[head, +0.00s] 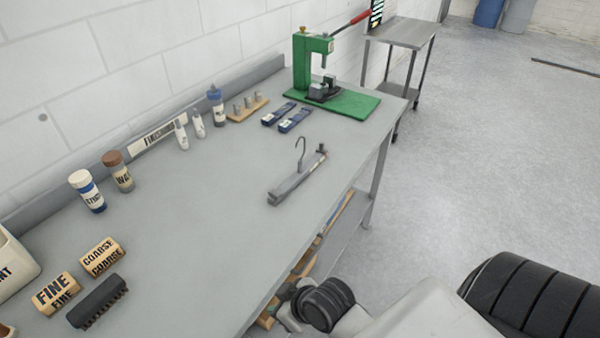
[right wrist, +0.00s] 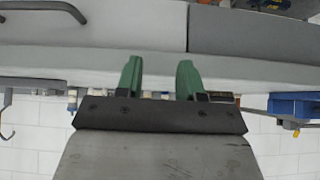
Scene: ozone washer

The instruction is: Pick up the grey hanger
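The grey hanger (head: 297,181) lies on the grey workbench (head: 205,250), near its right edge. Its thin hook (head: 300,150) points toward the back of the bench, and its bar runs diagonally. Nothing is holding it. My right gripper (right wrist: 160,78) shows in the right wrist view with its two green fingers apart and nothing between them. In the head view my right arm is low at the bottom right, off the bench edge and apart from the hanger; its fingers cannot be made out there. I cannot identify the hanger in the right wrist view. My left gripper is not in view.
A green press (head: 314,65) on a green base and two blue items (head: 294,120) are behind the hanger. Bottles (head: 87,191) stand along the wall. Wooden blocks (head: 56,293) and a black brush (head: 97,301) are front left. The bench around the hanger is clear.

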